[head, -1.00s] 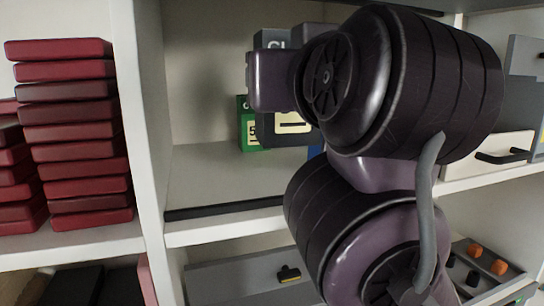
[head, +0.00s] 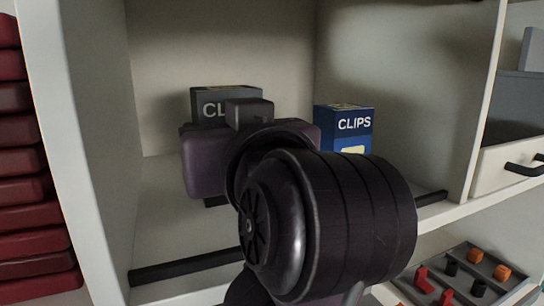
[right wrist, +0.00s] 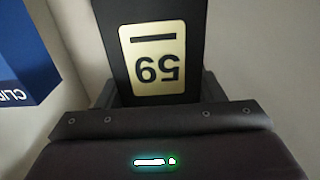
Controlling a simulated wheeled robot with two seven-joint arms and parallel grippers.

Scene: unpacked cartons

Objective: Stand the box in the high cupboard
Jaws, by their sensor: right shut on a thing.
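A dark grey box (head: 225,97) with white lettering starting "CL" stands upright inside the cupboard compartment (head: 160,235), mostly hidden behind my right gripper (head: 205,160) in the head view. In the right wrist view the box (right wrist: 180,15) has a cream label with a number, seen upside down. My right gripper (right wrist: 157,90) is shut on it, with a finger on each side. I cannot tell if the box's base touches the shelf. My left gripper is not in view.
A blue CLIPS box (head: 343,130) stands right of the held box, with a gap between; it also shows in the right wrist view (right wrist: 25,55). A black strip (head: 185,267) runs along the shelf's front edge. Red stacked items (head: 25,215) stand left of the white divider (head: 70,120).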

